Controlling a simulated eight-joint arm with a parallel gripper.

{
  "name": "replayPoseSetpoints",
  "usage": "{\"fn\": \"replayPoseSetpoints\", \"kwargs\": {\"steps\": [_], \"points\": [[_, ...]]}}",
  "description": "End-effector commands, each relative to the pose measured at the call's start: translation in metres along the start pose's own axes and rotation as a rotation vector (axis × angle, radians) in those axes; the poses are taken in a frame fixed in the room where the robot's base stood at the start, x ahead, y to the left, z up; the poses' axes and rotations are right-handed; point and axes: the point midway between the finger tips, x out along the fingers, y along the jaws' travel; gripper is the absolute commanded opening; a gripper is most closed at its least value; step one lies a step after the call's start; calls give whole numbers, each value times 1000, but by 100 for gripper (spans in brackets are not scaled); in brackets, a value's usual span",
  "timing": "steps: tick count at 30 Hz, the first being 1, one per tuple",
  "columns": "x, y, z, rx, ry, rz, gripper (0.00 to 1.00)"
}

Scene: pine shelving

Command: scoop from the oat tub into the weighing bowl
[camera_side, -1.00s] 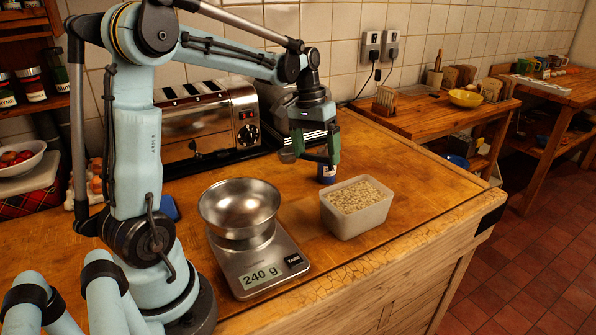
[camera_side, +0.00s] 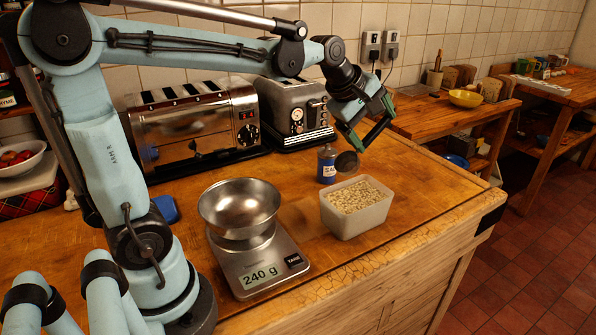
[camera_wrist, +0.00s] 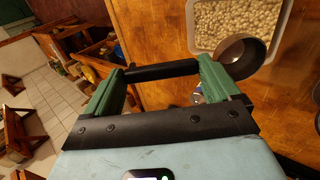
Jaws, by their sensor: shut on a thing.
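The oat tub (camera_side: 342,224), a pale box full of oats, sits on the counter right of the scale (camera_side: 262,268). The steel weighing bowl (camera_side: 240,212) rests on the scale, which reads 240 g. I see no oats in the bowl. My gripper (camera_side: 364,137) is above and behind the tub, shut on the dark handle (camera_wrist: 162,71) of a scoop. The scoop's cup (camera_side: 347,164) hangs near the tub's back edge. In the wrist view the scoop's cup (camera_wrist: 241,57) overlaps the tub's rim (camera_wrist: 190,28); its inside looks dark, with no oats visible.
A blue-labelled bottle (camera_side: 326,165) stands just behind the tub. Two toasters (camera_side: 195,130) line the back wall. The counter's right end (camera_side: 440,185) is clear. A lower bench with a yellow bowl (camera_side: 466,98) stands farther right.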

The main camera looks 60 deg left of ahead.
Motion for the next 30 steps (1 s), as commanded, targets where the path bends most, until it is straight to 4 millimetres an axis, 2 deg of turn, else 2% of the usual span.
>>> {"fn": "replayPoseSetpoints", "kwargs": {"steps": [8,30], "points": [[9,-6,0,-5,3,3,65],[52,-39,0,-4,3,2,65]]}}
